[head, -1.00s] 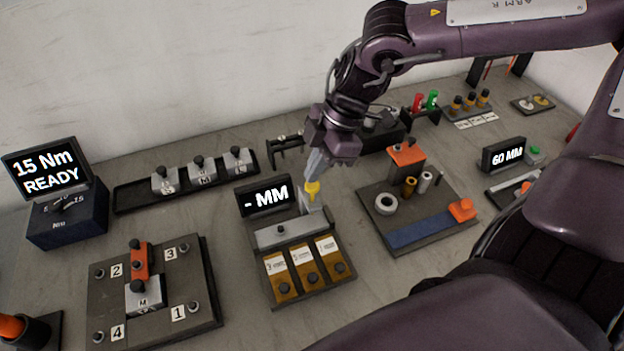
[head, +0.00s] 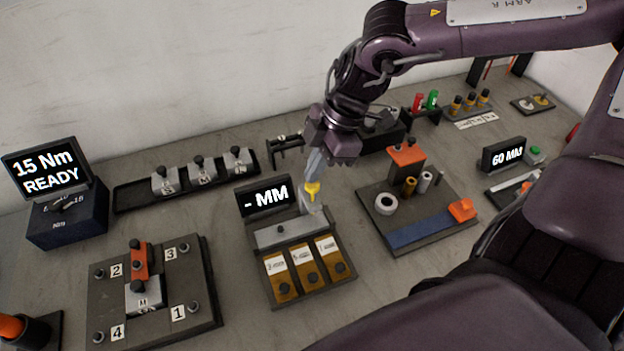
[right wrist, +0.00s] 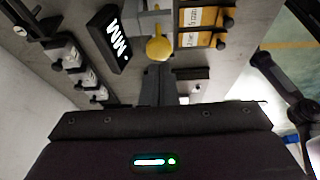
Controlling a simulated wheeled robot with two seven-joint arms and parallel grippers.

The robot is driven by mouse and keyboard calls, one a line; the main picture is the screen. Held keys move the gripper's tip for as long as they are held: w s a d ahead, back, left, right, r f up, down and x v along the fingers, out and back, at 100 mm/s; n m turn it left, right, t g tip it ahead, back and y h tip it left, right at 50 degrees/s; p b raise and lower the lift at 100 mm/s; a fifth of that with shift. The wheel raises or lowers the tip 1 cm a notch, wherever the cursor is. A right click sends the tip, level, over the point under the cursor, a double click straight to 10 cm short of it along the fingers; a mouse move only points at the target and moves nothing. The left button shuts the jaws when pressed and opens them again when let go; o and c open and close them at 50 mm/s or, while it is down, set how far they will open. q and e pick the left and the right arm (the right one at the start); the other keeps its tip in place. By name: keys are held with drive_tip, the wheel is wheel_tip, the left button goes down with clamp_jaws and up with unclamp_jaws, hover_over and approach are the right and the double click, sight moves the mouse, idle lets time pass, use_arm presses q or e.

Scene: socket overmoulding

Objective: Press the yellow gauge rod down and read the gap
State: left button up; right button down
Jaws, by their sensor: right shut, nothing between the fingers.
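The yellow gauge rod (head: 312,190) stands at the right side of the gauge station, next to its display (head: 265,196), which reads "- MM". In the right wrist view its round yellow top (right wrist: 158,48) shows just beyond my fingertips. My right gripper (head: 314,176) is shut and empty, pointing down with its fingertips at the top of the rod. I cannot tell whether they touch it. The display also shows in the right wrist view (right wrist: 110,38). My left gripper is not in view.
In front of the display are a grey block (head: 280,235) and several amber labelled pieces (head: 312,262). A plate with an orange clamp (head: 139,262) stands left, a fixture board with a blue strip (head: 425,232) right. A tray of grey blocks (head: 130,200) lies behind.

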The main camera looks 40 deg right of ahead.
drive_tip(key=shift+f+b, duration=1.85)
drive_tip(key=shift+f, duration=0.15)
idle(0.5)
drive_tip(key=shift+s+r, duration=0.1)
idle(0.5)
drive_tip(key=shift+r+p, duration=2.9)
drive_tip(key=shift+r, duration=1.1)
